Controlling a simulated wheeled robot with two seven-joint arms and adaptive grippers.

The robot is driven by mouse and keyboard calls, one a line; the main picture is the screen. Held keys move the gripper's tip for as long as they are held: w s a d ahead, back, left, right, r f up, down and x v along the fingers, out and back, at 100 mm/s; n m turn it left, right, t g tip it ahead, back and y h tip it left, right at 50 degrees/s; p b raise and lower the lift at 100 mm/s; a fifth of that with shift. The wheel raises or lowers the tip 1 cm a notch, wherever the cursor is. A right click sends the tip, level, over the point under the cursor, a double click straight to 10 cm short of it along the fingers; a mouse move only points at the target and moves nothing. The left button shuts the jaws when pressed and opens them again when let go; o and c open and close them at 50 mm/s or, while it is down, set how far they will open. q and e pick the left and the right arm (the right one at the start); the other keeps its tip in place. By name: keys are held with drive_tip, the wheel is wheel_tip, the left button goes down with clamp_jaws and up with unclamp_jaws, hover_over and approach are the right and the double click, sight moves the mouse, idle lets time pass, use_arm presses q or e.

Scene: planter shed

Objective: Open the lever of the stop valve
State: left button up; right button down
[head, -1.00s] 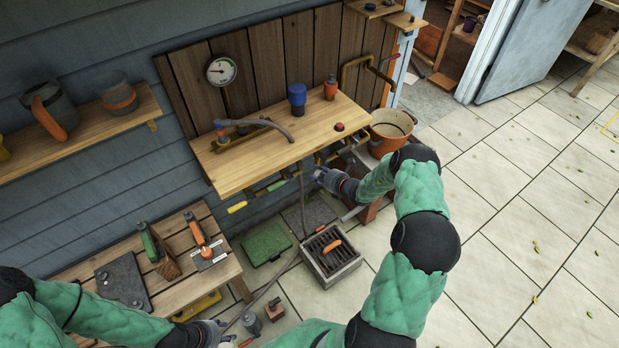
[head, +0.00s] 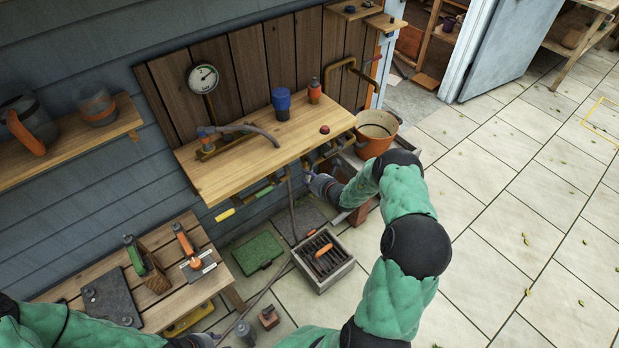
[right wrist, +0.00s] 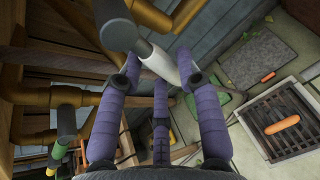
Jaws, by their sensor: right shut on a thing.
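Under the front edge of the wooden wall bench (head: 235,172), brass pipes run along the wall. My right gripper (head: 309,177) is there, below the bench edge. In the right wrist view its purple fingers (right wrist: 157,72) are closed around a pale grey-white lever handle (right wrist: 158,62), which slants from a dark grey cylindrical part (right wrist: 117,30). I take this handle to be the stop valve's lever; the valve body is mostly hidden. My left gripper (head: 200,341) is at the bottom edge of the head view, partly cut off, its fingers unclear.
Yellow and green handles (right wrist: 66,128) sit on pipes left of my right gripper. A drain box with a grate (head: 322,262) and a green mat (head: 258,252) lie on the floor below. An orange bucket (head: 376,130) stands right of the bench. Tiled floor at right is open.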

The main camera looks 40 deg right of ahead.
drive_tip(key=shift+w+r, duration=0.1)
drive_tip(key=c, duration=0.8)
unclamp_jaws()
drive_tip(key=shift+s+r, duration=0.1)
drive_tip(key=shift+s, duration=0.35)
drive_tip(key=v, duration=1.1)
drive_tip(key=shift+a, duration=0.1)
